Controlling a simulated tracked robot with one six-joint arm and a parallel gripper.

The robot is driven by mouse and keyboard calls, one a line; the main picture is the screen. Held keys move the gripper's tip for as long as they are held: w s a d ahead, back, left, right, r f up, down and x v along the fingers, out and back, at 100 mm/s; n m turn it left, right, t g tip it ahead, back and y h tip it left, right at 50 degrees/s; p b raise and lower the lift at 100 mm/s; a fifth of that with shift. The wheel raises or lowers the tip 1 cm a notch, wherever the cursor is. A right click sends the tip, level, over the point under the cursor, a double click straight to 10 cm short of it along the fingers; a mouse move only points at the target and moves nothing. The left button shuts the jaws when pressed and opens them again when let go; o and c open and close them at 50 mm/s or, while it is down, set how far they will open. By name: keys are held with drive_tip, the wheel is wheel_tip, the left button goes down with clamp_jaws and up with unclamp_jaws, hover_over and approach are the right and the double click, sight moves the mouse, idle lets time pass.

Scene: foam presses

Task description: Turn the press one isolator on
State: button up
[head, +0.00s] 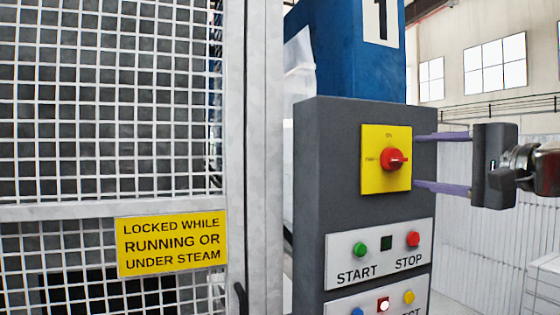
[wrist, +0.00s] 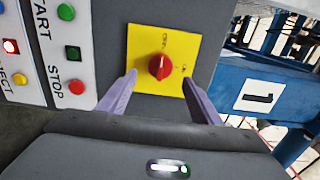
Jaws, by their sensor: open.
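The isolator is a red rotary knob (head: 393,159) on a yellow square plate (head: 372,180), on the dark grey control box under the blue column marked 1. Small labels sit at the plate's top and left; the top one seems to read ON. The knob's grip looks roughly level, in line with the left label. My gripper (head: 415,161) is open at the right of the plate, its two purple fingers one above the other at about knob height. In the wrist view, the red knob (wrist: 159,67) shows between and beyond the open fingers (wrist: 160,78), touching neither.
Below the isolator, a white panel holds a green START button (head: 360,249) and a red STOP button (head: 413,239); another button panel (head: 345,305) is under it. A mesh guard (head: 110,110) with a yellow warning sign (head: 172,244) stands left.

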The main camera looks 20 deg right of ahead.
sight(400, 161)
drive_tip(key=shift+w+a, duration=0.15)
drive_tip(key=shift+w, duration=3.25)
drive_tip(key=shift+c, duration=0.3)
drive_tip(key=c, duration=0.9)
drive_tip(key=shift+a, duration=0.2)
drive_tip(key=shift+c, duration=0.5)
drive_tip(key=shift+d, duration=0.15)
drive_tip(key=shift+f, duration=0.1)
